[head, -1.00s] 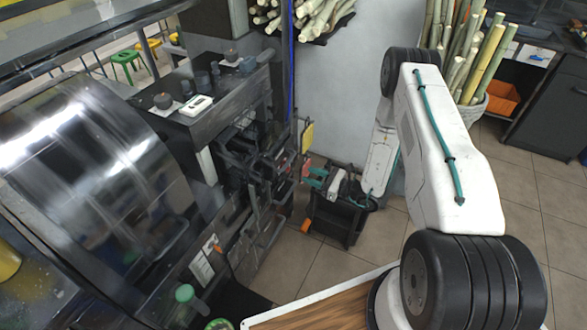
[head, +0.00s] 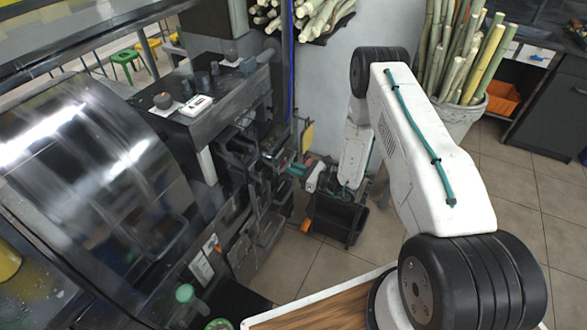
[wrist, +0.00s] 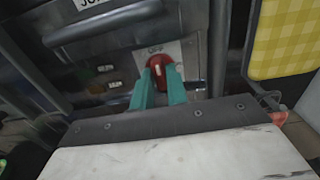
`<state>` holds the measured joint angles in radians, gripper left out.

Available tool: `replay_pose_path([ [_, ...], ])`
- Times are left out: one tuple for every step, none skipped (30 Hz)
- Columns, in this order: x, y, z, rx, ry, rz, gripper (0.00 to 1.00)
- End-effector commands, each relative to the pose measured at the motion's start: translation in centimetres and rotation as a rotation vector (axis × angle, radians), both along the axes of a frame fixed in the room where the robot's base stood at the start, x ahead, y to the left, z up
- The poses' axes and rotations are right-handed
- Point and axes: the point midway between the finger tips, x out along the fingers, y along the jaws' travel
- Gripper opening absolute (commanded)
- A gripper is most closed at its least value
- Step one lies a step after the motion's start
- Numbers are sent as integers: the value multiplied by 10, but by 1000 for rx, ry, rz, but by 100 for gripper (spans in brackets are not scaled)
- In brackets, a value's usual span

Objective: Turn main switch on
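The main switch (wrist: 158,62) is a red rotary knob on a grey plate in the wrist view, with an "OFF" label just above it. My gripper (wrist: 160,78) has two teal fingers, set apart with their tips at the knob, one on each side. The fingertips cover part of the knob, and I cannot tell whether they press on it. In the head view my gripper (head: 296,170) is at the side of the dark press machine, and the knob itself is too small or hidden to make out.
A yellow checked panel (wrist: 285,38) stands to the right of the knob. Small coloured buttons (wrist: 110,84) and a metal bar lie to its left. In the head view a black bin (head: 337,220) stands below my arm. A pot of cane stalks (head: 462,110) is farther right.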

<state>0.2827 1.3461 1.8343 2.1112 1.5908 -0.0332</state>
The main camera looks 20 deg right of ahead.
Motion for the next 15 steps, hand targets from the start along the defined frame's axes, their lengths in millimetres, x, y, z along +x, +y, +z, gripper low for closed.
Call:
replay_pose_path([
  [0, 0, 0, 0, 0, 0, 0],
  [0, 0, 0, 0, 0, 0, 0],
  [0, 0, 0, 0, 0, 0, 0],
  [0, 0, 0, 0, 0, 0, 0],
  [0, 0, 0, 0, 0, 0, 0],
  [0, 0, 0, 1, 1, 0, 0],
  [0, 0, 0, 1, 1, 0, 0],
  [0, 0, 0, 3, 3, 0, 0],
  [0, 0, 0, 7, 6, 0, 0],
  [0, 0, 0, 10, 9, 0, 0],
  [0, 0, 0, 14, 13, 0, 0],
  [0, 0, 0, 21, 19, 0, 0],
  [0, 0, 0, 29, 27, 0, 0],
  [0, 0, 0, 37, 34, 0, 0],
  [0, 0, 0, 49, 46, 0, 0],
])
